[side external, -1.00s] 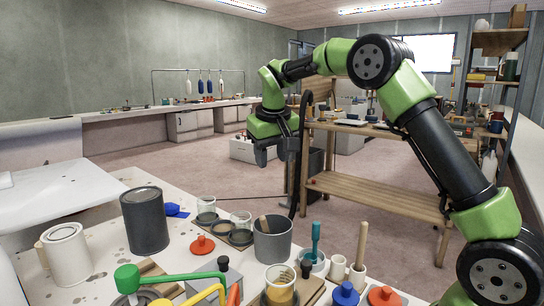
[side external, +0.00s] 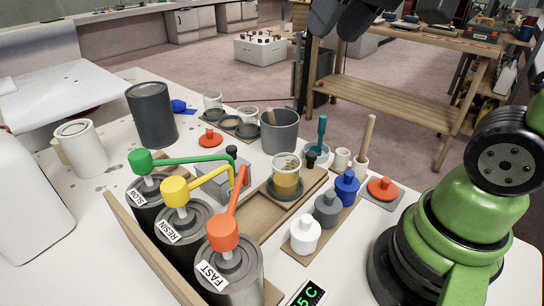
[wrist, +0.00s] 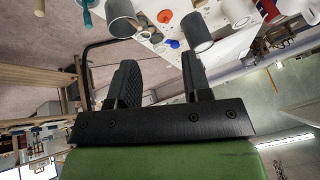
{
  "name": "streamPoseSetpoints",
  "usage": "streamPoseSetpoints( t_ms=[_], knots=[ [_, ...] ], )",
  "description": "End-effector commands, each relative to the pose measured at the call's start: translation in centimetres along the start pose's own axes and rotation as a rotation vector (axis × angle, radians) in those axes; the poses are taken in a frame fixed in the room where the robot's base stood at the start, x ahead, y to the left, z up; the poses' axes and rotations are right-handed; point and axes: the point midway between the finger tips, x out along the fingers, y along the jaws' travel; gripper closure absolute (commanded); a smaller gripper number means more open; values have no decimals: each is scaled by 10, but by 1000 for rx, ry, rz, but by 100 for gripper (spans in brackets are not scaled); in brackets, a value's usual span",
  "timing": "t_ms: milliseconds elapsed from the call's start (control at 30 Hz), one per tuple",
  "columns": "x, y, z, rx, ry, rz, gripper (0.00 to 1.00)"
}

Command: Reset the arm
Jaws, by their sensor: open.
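My gripper (side external: 340,18) shows at the top edge of the side external view as two dark fingers, with the arm above it cut off. It hangs clear above the work table (side external: 75,225), with nothing held. In the wrist view my gripper (wrist: 157,75) has its two black fingers apart with an empty gap. Beyond them the table and its containers show at an angle.
Three pump cans stand at the front, with green (side external: 141,161), yellow (side external: 175,191) and orange (side external: 223,232) pump heads. A grey cup (side external: 279,133), a dark can (side external: 152,115) and a cup of amber liquid (side external: 286,180) stand behind. A wooden shelf bench (side external: 400,100) is beyond.

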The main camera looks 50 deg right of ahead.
Motion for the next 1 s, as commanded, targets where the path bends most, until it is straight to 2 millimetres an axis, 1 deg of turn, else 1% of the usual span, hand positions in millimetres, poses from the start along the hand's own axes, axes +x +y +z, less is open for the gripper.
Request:
streamPoseSetpoints(
  t_ms=[33, 100, 200, 300, 433, 1000],
  knots=[
    [-6, 0, 19, 3, 19, -31, 55],
    [-10, 0, 41, 12, 36, -68, 55],
    [-11, 2, 65, 22, 54, -109, 55],
    [-10, 4, 80, 31, 66, -134, 55],
    [-9, 5, 87, 36, 70, -146, 55],
    [-9, 5, 87, 35, 69, -145, 55]
  ],
)
